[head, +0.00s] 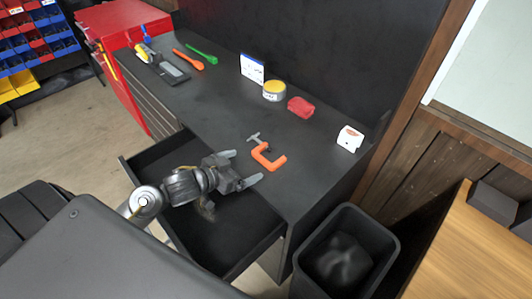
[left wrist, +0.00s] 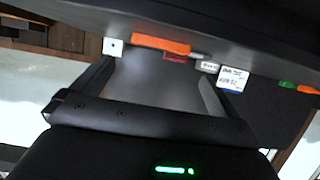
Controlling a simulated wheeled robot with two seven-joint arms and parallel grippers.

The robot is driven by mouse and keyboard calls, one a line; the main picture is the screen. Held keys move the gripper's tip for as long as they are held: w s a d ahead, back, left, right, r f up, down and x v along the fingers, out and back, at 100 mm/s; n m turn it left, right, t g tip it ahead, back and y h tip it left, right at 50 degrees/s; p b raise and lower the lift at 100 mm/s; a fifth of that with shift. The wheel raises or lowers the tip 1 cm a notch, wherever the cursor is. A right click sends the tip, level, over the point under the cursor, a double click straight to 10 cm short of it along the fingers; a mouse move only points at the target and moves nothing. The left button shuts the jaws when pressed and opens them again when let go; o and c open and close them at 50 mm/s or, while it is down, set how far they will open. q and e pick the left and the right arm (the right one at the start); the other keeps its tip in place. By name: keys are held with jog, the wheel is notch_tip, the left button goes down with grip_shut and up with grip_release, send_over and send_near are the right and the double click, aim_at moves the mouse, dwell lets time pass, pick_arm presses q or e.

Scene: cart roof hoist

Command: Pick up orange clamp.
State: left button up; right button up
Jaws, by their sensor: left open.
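The orange clamp (head: 277,163) lies on the dark workbench top (head: 225,108) near its front edge, its grey screw end toward the back. It also shows in the left wrist view (left wrist: 160,44) as an orange bar beyond the fingers, partly cut off by the dark edge. My left gripper (head: 241,167) is open and empty, over the open drawer side of the bench. Its fingertips point toward the clamp and are a short gap left of it. In the left wrist view the two fingers (left wrist: 155,88) stand wide apart with nothing between. My right gripper is not in view.
An open black drawer (head: 230,255) juts out below my left gripper. A black bin (head: 378,225) stands right of the bench. Bench space around the clamp is clear.

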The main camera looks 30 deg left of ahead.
aim_at(262, 160)
pick_arm(q)
jog(key=x, duration=0.3)
jog(key=shift+w, duration=0.2)
jog(key=shift+w+d+f, duration=0.1)
jog(key=shift+w+f, duration=0.05)
jog(key=shift+w+d+p, duration=0.1)
jog(key=shift+w+p, duration=0.25)
jog(key=shift+p, duration=0.15)
jog(key=p+x, duration=0.1)
jog(key=x, duration=0.2)
jog(key=shift+w+d+f, duration=0.15)
jog(key=shift+w+f, duration=0.05)
jog(key=shift+w, duration=0.15)
jog(key=shift+w+d+f, duration=0.1)
jog(key=shift+w+f, duration=0.05)
jog(key=shift+w, duration=0.1)
jog(key=shift+f, duration=0.1)
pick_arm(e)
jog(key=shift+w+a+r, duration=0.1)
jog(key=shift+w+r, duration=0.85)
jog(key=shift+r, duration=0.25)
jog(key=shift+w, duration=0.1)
pick_arm(q)
jog(key=c, duration=0.7)
jog(key=shift+c, duration=0.5)
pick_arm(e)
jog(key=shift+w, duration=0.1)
